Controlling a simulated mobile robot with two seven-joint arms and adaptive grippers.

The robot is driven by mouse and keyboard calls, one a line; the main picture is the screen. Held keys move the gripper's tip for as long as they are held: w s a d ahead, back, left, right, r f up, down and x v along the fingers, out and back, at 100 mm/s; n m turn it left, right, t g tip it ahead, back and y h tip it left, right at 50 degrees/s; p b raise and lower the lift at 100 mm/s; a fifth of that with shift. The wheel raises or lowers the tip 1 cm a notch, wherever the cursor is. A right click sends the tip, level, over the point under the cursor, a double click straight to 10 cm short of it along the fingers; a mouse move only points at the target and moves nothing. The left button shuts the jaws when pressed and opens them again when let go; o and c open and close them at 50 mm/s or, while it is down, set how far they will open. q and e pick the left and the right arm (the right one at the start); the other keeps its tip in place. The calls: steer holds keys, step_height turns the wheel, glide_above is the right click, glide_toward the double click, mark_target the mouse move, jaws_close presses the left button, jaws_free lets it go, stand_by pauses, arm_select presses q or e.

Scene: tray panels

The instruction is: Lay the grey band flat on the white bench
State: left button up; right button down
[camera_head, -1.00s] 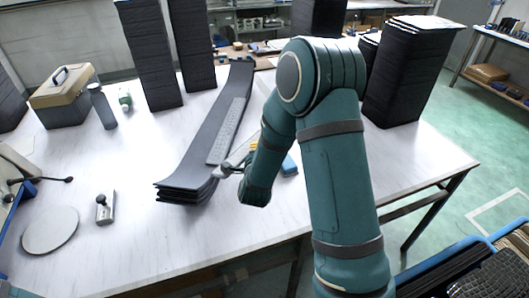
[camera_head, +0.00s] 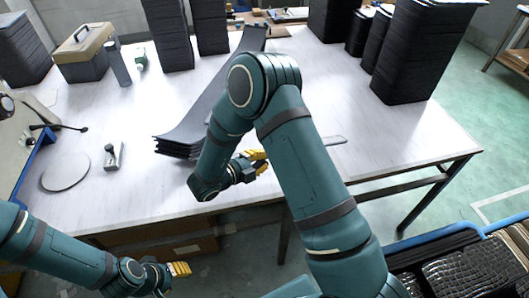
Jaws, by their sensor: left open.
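A thin light grey strip (camera_head: 335,141), which looks like the end of the grey band, shows past the right side of my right arm. Most of it is hidden behind the arm. I cannot tell whether it touches the white bench (camera_head: 400,155). My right gripper (camera_head: 261,161) has yellow fingers over the bench's front part, left of this strip. I cannot tell whether the fingers hold it. My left gripper (camera_head: 180,268) is open at the bottom left, in front of the bench and away from the band.
A curved stack of dark grey strips (camera_head: 180,140) lies left of my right arm. Tall dark stacks (camera_head: 415,60) stand at the right back. A toolbox (camera_head: 83,55), a bottle (camera_head: 118,65) and a round disc (camera_head: 65,173) are at left.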

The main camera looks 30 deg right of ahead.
mark_target(262, 183)
steer(key=shift+f+b, duration=1.05)
steer(key=shift+f, duration=0.6)
steer(key=shift+f+b, duration=1.75)
steer(key=shift+f, duration=0.65)
steer(key=shift+f, duration=0.2)
steer(key=c, duration=1.1)
jaws_free()
steer(key=shift+o, duration=0.2)
steer(key=shift+f, duration=0.1)
steer(key=shift+s, duration=0.1)
